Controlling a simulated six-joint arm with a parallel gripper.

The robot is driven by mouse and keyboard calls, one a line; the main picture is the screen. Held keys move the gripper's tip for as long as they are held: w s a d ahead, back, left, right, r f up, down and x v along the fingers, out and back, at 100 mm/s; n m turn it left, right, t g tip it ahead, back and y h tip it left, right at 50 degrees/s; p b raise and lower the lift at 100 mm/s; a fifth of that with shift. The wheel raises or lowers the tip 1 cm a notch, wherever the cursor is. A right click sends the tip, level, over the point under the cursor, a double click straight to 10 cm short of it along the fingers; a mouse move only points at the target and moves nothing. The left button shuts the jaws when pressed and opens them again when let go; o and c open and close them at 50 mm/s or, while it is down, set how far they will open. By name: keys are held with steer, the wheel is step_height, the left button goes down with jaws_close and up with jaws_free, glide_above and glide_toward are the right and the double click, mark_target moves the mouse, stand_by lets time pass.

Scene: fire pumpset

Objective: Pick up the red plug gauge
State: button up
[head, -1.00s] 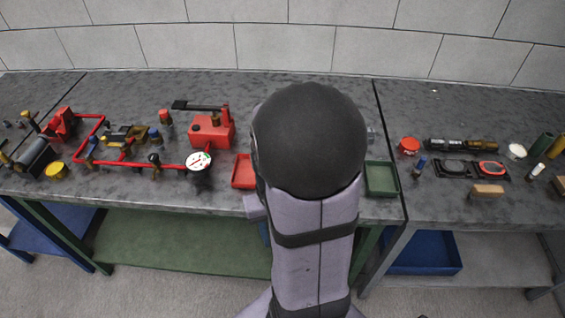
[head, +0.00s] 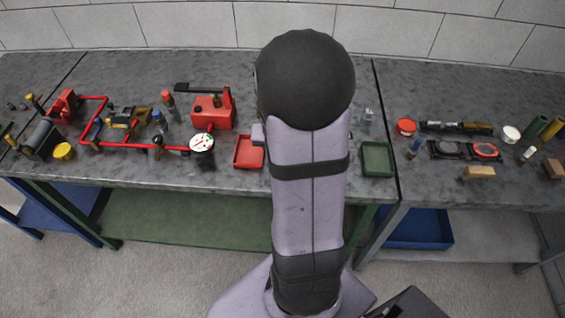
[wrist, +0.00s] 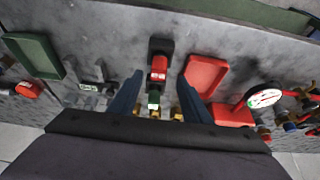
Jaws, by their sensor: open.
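A red block-like piece (wrist: 158,68) sits at a black stand or base (wrist: 160,46) in the wrist view and looks like the red plug gauge. A green-ended piece (wrist: 154,98) lies in line with it, and small brass pieces show beyond. My gripper (wrist: 160,76) is open, with one blue-grey finger on each side of the red piece in the picture. I cannot tell the height gap or whether a finger touches it. In the head view my arm hides this part of the bench and the gripper.
A red tray (head: 248,152) stands left of my arm and a green tray (head: 376,160) stands right of it. A red pump (head: 212,112), a dial gauge (head: 202,143) and red piping stand farther left. A small grey item (head: 367,116) stands behind the green tray.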

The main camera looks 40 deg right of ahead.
steer(key=shift+b+x, duration=0.7)
steer(key=shift+x, duration=2.15)
steer(key=shift+s, duration=0.2)
jaws_close()
steer(key=shift+r, duration=0.1)
